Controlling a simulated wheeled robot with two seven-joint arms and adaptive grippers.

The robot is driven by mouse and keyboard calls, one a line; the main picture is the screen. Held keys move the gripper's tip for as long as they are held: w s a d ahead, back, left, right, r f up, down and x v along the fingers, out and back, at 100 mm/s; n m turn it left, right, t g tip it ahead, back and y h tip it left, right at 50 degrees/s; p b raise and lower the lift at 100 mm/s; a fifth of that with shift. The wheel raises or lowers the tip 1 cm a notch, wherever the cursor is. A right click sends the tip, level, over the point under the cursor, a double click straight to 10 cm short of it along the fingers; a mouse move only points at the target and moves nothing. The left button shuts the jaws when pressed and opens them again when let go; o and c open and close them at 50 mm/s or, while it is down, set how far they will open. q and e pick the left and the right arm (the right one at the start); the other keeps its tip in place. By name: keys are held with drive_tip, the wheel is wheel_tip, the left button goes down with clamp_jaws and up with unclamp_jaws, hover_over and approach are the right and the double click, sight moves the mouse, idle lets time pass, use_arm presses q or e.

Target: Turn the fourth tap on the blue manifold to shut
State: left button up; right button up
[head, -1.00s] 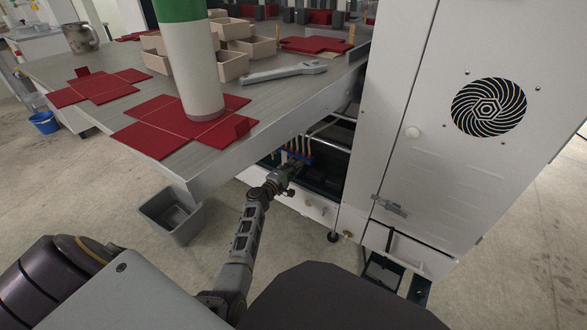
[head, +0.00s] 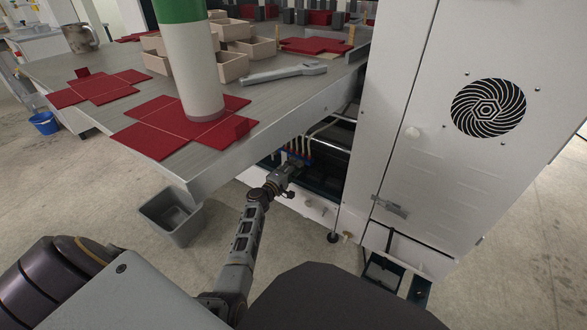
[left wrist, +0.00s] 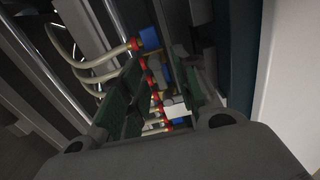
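The blue manifold (head: 303,160) sits low in the open bay under the bench's right end, partly hidden by my left gripper (head: 297,164). In the left wrist view, blue blocks (left wrist: 150,39) and red-collared fittings (left wrist: 152,82) with pale hoses run in a row between the two dark green fingers of my left gripper (left wrist: 162,92). The fingers stand apart, reaching along the row. A small whitish piece (left wrist: 175,108) shows between them; I cannot tell whether it is touched or which tap it belongs to. My right gripper is not in view.
The metal bench (head: 215,170) overhangs just above my left forearm. A white cabinet (head: 420,190) stands close on the right. A grey bin (head: 172,217) is on the floor at the left.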

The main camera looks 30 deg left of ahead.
use_arm(q)
drive_tip(key=shift+s, duration=0.1)
drive_tip(key=s+a, duration=0.1)
drive_tip(key=s, duration=1)
drive_tip(key=shift+s, duration=0.4)
idle(0.3)
idle(0.6)
drive_tip(key=shift+o, duration=0.3)
idle(0.6)
